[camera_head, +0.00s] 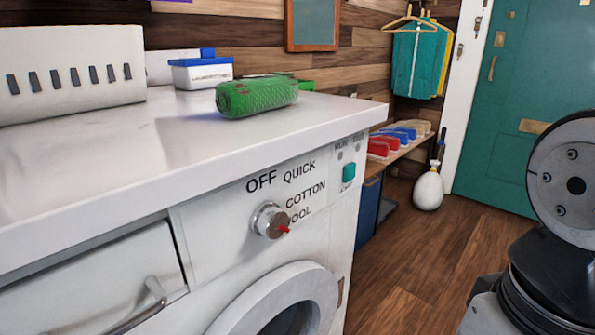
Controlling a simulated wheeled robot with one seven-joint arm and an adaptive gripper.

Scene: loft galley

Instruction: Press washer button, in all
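The white washer (240,218) stands under the counter in the middle of the view, with its round door (275,305) cut off at the bottom. Its panel carries a silver dial (270,220) with a red pointer aimed to the lower right, among the labels OFF, QUICK, COTTON and a partly hidden one ending in OOL. A teal green button (348,172) sits at the panel's right end, below two small round marks with labels too small to read surely. My gripper is not in view; only part of my arm shows at the right edge, apart from the washer.
On the white counter (130,150) are a green textured roll (257,97), a blue-lidded white box (201,72) and a slotted white bin (70,75). A drawer handle (140,308) juts out left of the washer.

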